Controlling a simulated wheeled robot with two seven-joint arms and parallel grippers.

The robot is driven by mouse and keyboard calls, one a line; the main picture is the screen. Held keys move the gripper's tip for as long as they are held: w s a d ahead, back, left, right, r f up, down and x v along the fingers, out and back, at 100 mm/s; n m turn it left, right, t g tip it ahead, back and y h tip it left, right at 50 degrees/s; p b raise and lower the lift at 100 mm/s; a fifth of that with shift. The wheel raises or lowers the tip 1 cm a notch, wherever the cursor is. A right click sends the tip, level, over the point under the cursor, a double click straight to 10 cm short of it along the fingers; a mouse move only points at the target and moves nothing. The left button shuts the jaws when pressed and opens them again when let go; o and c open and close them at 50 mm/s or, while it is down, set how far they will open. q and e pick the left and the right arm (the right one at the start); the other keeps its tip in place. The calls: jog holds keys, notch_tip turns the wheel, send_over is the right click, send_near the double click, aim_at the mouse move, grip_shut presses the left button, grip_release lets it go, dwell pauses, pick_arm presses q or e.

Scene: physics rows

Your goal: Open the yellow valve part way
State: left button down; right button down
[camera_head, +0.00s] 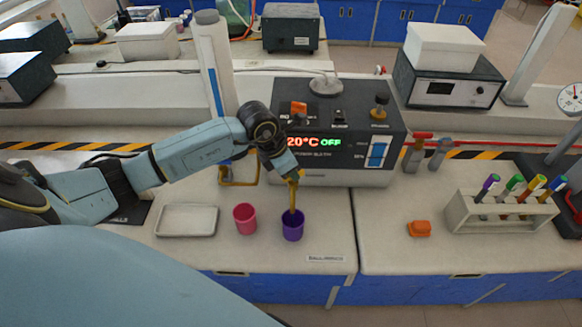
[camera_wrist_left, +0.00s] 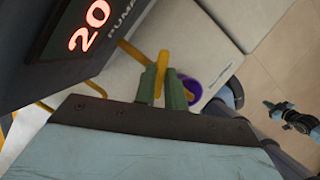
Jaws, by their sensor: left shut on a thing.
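The yellow valve (camera_head: 292,196) is a thin yellow tap at the front of a dark machine (camera_head: 340,150). Its lower end hangs over or into a purple cup (camera_head: 293,228); I cannot tell which. My left gripper (camera_head: 293,176) reaches it from the upper left and hides its upper part. In the left wrist view, the green fingers of the left gripper (camera_wrist_left: 162,88) are shut on the yellow valve (camera_wrist_left: 161,70), with the purple cup (camera_wrist_left: 191,90) just beyond. The valve's turn angle is not clear.
A pink cup (camera_head: 245,218) and a white tray (camera_head: 187,220) stand left of the purple cup. An orange block (camera_head: 419,229) and a rack (camera_head: 503,213) of colour-capped tubes are on the right. The bench's front edge is close. Bare bench lies between cup and block.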

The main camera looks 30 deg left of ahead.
pick_arm(q)
jog(key=shift+d+n+y, duration=0.1)
jog(key=shift+n+y, duration=0.5)
jog(key=shift+n, duration=1.4)
jog(key=c, duration=1.5)
grip_release()
jog(key=shift+o, duration=0.2)
jog(key=shift+r, duration=0.1)
jog(key=v, duration=1.3)
jog(key=shift+s, duration=0.3)
jog(key=shift+d+r, duration=0.1)
